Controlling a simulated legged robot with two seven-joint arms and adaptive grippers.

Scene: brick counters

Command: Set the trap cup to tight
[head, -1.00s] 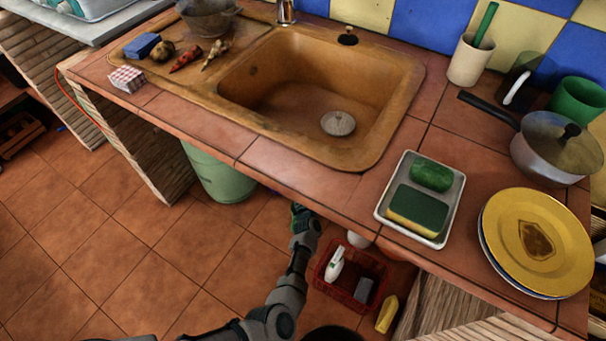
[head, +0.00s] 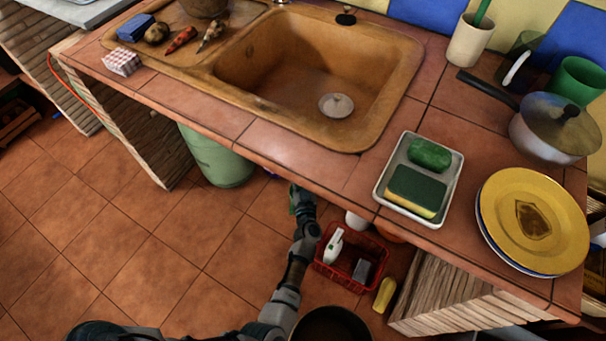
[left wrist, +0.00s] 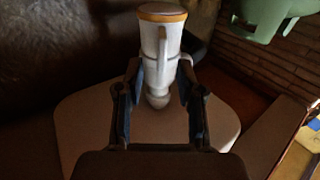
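The white trap piece (left wrist: 161,50) shows in the left wrist view, with an orange-brown ring at one end, a lever-like rib along its side and a rounded knob at the other end. I take it for the trap cup; its setting cannot be read. My left gripper (left wrist: 160,76) is open, one finger on each side of the white piece, seemingly with small gaps. In the head view my left gripper (head: 297,196) reaches under the counter's front edge below the sink (head: 300,80), and the counter hides the trap. My right gripper is not in view.
A red basket (head: 343,272) with bottles and a yellow item (head: 384,295) lie to the right. The tiled floor (head: 120,240) at left is clear.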

